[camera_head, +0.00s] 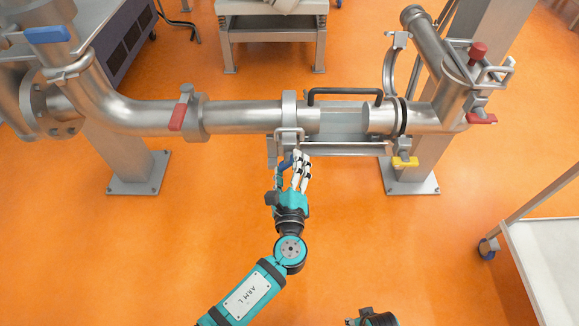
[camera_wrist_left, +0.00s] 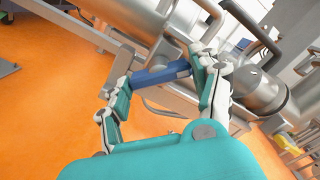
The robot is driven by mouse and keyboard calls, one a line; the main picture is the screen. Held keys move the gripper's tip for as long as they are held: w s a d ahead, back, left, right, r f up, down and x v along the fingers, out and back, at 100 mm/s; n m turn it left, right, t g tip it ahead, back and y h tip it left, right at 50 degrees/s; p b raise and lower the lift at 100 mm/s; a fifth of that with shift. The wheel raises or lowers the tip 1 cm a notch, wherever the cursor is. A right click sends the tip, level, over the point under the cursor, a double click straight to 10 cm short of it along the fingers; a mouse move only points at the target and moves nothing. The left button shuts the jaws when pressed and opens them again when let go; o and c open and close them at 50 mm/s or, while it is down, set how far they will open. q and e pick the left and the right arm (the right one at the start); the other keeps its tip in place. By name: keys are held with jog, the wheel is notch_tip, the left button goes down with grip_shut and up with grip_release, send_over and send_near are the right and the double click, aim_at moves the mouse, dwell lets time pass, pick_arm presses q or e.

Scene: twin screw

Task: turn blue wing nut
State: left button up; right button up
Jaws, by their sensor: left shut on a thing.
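The blue wing nut (camera_wrist_left: 160,75) lies between the fingers of my left gripper (camera_wrist_left: 165,80) in the left wrist view, and the gripper is shut on it. In the head view my left gripper (camera_head: 296,163) is at the clamp (camera_head: 289,110) on the horizontal steel pipe, just below the pipe's middle. There the wing nut (camera_head: 284,164) shows only as a small blue patch, mostly hidden by the fingers. At the lower edge of the head view a part of my other arm shows, but its gripper's fingers cannot be seen.
A black handle (camera_head: 345,92) is above the pipe's gap. A yellow wing nut (camera_head: 405,162) hangs at the right clamp. A white cart (camera_head: 545,255) stands lower right. The orange floor around my arm is clear.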

pick_arm(q)
jog(key=o, duration=1.2)
jog(key=s, duration=1.2)
